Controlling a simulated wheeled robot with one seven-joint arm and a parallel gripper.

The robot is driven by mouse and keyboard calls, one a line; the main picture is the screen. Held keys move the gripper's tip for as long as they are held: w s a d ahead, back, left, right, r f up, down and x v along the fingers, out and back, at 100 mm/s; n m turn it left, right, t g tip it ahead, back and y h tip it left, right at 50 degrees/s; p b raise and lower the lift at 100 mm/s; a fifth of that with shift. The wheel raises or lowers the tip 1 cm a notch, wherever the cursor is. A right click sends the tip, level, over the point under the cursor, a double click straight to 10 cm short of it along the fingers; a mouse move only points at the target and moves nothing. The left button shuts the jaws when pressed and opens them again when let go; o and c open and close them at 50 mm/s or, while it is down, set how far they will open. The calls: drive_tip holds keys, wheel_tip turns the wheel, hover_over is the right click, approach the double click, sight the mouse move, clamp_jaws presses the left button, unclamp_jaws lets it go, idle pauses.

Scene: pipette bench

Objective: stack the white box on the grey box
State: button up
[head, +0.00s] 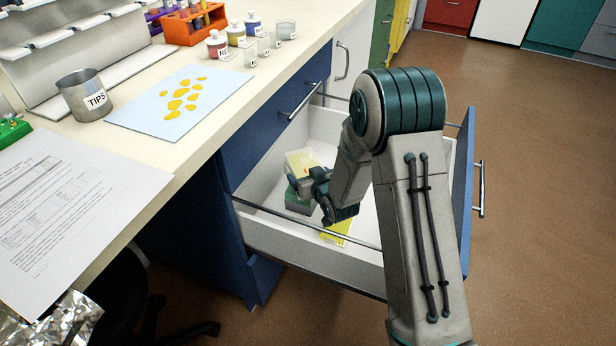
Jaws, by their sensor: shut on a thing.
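The white box (302,160), with a pale yellowish top, is in the open drawer, in my gripper (305,182). My gripper reaches down into the drawer from the right and is shut on this box. The grey box (299,204), grey-green in this light, is directly below it in the picture, near the drawer's left side. The white box appears over the grey box; whether they touch is hard to tell, as my gripper hides part of both.
The open drawer (275,229) has white walls, a front rail and a blue front at the right. A yellow item (337,233) lies in it below my gripper. The bench top (222,121) holds a TIPS cup (84,95), a blue sheet, several bottles and papers.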

drive_tip(key=shift+f, duration=0.1)
drive_tip(key=o, duration=1.9)
drive_tip(key=shift+o, duration=0.2)
